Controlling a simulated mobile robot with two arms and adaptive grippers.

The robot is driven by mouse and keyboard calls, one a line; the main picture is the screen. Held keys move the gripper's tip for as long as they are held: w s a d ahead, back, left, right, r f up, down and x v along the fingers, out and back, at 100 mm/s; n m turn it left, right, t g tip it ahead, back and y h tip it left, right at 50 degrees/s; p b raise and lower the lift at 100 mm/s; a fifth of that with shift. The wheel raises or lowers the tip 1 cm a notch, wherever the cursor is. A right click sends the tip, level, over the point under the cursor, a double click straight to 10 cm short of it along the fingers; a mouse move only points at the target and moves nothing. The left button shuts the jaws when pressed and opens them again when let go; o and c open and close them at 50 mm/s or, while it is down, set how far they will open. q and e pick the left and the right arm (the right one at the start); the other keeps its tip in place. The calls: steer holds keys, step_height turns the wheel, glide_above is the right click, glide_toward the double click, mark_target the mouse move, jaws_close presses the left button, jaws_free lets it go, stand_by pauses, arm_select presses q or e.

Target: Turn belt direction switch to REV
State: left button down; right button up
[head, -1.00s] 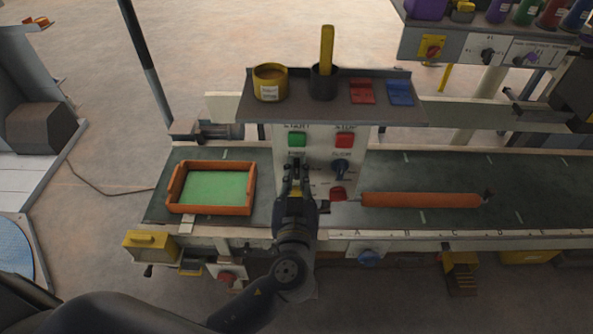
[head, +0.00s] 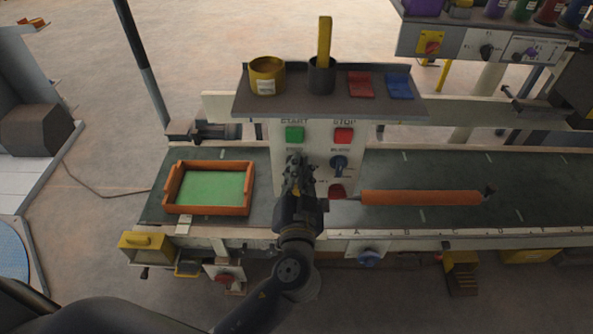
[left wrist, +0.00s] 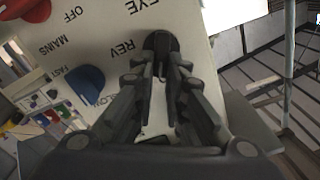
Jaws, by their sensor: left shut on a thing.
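The belt direction switch shows in the left wrist view as a black knob (left wrist: 160,42) on the pale control panel, beside the printed word REV. Another label, partly cut off, is printed above it. My left gripper (left wrist: 166,65) is shut on the knob, with one finger on each side. Which way the knob points is hard to tell behind the fingers. In the head view my left gripper (head: 299,168) is in front of the panel, below the green START button (head: 295,134), and hides the switch.
On the panel are a red STOP button (head: 344,135), a blue speed knob (head: 339,163) and a red mains switch (head: 337,191). A shelf (head: 250,103) with tins juts out above. An orange tray (head: 209,210) and orange roller (head: 420,198) lie on the belt beside.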

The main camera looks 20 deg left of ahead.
arm_select(q)
steer(key=m, duration=0.4)
steer(key=d+m, duration=0.1)
steer(key=m, duration=0.1)
steer(key=shift+w+f, duration=0.1)
steer(key=shift+f, duration=0.3)
steer(key=m, duration=0.3)
steer(key=f+m+p, duration=0.1)
steer(key=m, duration=0.2)
steer(key=shift+m, duration=0.3)
steer(key=shift+d+f, duration=0.1)
steer(key=c, duration=1.6)
jaws_free()
